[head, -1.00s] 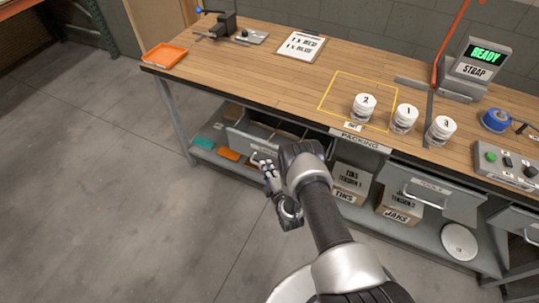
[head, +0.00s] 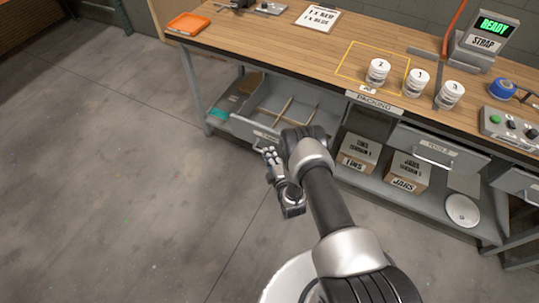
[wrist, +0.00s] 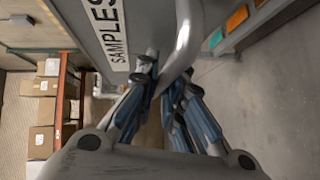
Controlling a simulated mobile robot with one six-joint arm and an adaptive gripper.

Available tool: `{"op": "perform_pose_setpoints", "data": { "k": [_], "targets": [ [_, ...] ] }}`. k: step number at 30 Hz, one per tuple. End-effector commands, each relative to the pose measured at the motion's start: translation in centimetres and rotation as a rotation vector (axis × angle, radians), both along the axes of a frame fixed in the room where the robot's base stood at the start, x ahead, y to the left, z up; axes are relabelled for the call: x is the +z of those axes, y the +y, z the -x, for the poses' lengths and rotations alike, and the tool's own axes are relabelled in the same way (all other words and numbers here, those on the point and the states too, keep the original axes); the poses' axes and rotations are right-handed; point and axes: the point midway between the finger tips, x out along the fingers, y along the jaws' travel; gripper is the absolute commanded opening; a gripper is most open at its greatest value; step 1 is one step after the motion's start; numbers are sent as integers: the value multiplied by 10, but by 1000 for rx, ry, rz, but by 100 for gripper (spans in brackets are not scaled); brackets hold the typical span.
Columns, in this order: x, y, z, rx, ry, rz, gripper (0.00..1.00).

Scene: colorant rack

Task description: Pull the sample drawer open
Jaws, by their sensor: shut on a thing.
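The sample drawer (head: 243,127) is under the left part of the bench and stands pulled out, with its divided inside showing in the head view. Its grey front (wrist: 92,12) bears a SAMPLES label (wrist: 110,35) in the wrist view. A curved grey handle (wrist: 186,45) sticks out from that front. My gripper (head: 269,155) is at the drawer front in the head view. In the wrist view my gripper (wrist: 163,75) is shut on the handle, with its fingers hiding part of it.
Cardboard boxes (head: 405,172) stand on the lower shelf, right of the drawer. The floor (head: 120,180) left of my arm is clear.

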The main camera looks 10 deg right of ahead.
Motion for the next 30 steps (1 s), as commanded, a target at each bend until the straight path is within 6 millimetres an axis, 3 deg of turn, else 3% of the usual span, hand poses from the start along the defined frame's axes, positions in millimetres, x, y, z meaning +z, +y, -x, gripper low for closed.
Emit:
{"op": "perform_pose_setpoints", "data": {
  "k": [2, 3, 7, 19, 23, 30],
  "targets": [
    [0, -1, 0, -4, 0, 1, 0],
    [0, -1, 0, -4, 0, 1, 10],
    [0, -1, 0, -3, 0, 0, 18],
    [0, -2, 6, -2, 1, 0, 18],
    [2, -5, 25, -3, 4, 0, 18],
    [10, -14, 76, -3, 6, -1, 18]
  ]
}}
